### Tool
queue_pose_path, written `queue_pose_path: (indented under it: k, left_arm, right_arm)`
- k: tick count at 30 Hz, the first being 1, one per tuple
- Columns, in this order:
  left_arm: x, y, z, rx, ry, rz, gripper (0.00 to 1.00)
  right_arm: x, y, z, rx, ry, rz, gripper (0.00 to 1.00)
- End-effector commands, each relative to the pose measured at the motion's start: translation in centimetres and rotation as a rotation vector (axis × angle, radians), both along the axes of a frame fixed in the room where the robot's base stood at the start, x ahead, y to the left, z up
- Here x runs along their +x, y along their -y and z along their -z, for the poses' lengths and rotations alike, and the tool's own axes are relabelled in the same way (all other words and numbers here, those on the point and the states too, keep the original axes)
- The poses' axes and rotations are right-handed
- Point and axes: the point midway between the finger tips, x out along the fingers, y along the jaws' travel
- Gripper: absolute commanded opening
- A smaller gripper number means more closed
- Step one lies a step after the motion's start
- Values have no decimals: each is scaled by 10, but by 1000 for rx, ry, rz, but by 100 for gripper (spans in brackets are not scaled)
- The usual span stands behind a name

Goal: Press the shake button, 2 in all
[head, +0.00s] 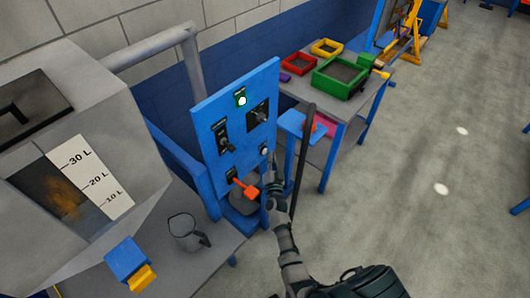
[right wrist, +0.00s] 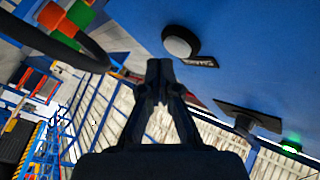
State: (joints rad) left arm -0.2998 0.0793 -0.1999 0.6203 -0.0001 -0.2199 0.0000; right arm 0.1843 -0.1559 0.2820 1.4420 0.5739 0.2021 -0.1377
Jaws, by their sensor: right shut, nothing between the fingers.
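A blue upright panel (head: 207,115) carries several controls. A pale round button (head: 265,151) sits low on its right side; in the right wrist view it is a white cap in a black collar (right wrist: 178,45) beside a small label that I cannot read. I take this to be the shake button. My right gripper (head: 269,167) is just below the button in the head view. Its fingers (right wrist: 160,68) are shut and empty, and appear apart from the cap. My left gripper is not in view.
The panel also has a lit green lamp (head: 241,100), a dark rotary switch (head: 259,115), a toggle (head: 224,138) and an orange lever (head: 245,188). A dark curved bar (head: 303,155) stands right of my gripper. A table (head: 374,92) with coloured trays is behind.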

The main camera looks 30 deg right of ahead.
Motion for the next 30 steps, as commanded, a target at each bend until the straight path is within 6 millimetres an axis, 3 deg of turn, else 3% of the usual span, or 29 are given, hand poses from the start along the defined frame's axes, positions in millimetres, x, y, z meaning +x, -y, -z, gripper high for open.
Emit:
queue_pose_path:
  k: [30]
  left_arm:
    - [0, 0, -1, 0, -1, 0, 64]
  right_arm:
    - [7, -3, -2, 0, 0, 0, 0]
